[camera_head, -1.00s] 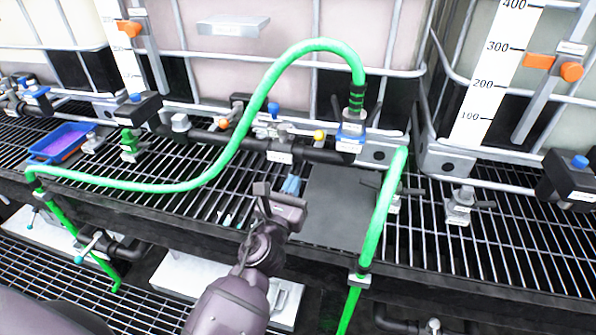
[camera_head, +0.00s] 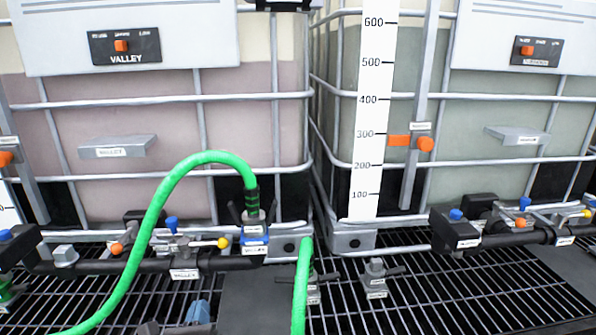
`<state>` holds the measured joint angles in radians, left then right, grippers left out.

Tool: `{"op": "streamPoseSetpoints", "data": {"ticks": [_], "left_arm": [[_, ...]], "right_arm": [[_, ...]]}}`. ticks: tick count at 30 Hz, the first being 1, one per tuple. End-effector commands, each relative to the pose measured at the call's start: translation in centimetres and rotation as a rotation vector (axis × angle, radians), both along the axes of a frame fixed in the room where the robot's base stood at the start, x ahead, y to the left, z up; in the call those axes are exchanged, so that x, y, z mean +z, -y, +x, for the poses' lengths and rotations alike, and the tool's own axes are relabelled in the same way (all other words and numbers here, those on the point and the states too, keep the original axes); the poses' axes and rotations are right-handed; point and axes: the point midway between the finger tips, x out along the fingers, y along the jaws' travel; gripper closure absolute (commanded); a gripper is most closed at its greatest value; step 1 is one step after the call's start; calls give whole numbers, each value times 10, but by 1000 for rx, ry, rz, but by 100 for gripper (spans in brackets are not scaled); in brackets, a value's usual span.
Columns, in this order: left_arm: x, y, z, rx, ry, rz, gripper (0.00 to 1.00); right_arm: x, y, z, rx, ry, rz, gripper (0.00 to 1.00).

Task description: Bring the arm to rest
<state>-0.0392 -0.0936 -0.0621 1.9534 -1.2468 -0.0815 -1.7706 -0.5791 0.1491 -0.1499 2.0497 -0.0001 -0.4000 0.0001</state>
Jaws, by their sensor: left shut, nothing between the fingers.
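Only the top of my left gripper (camera_head: 172,329) shows, at the bottom edge of the head view, left of the middle. It is shut and empty, over the grating near a small blue object (camera_head: 198,312). The rest of the left arm is below the picture. My right gripper is not in view.
A green hose (camera_head: 147,225) arches from the bottom left to a coupling (camera_head: 253,240) on the black manifold pipe (camera_head: 90,267). Another green hose length (camera_head: 301,285) rises just right of it. Caged tanks with a level scale (camera_head: 372,120) stand behind the grating (camera_head: 420,300).

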Motion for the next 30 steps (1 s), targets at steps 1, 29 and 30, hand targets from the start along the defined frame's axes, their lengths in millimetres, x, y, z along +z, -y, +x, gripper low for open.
{"op": "streamPoseSetpoints", "data": {"ticks": [1, 29, 30], "left_arm": [[-1, -1, 0, -10, 1, -103, 100], [-128, -37, -109, 199, -57, -2644, 100], [-139, -39, -125, 259, -60, -2716, 100]], "right_arm": [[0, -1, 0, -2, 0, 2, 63], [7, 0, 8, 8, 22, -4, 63], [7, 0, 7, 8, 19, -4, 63]]}}
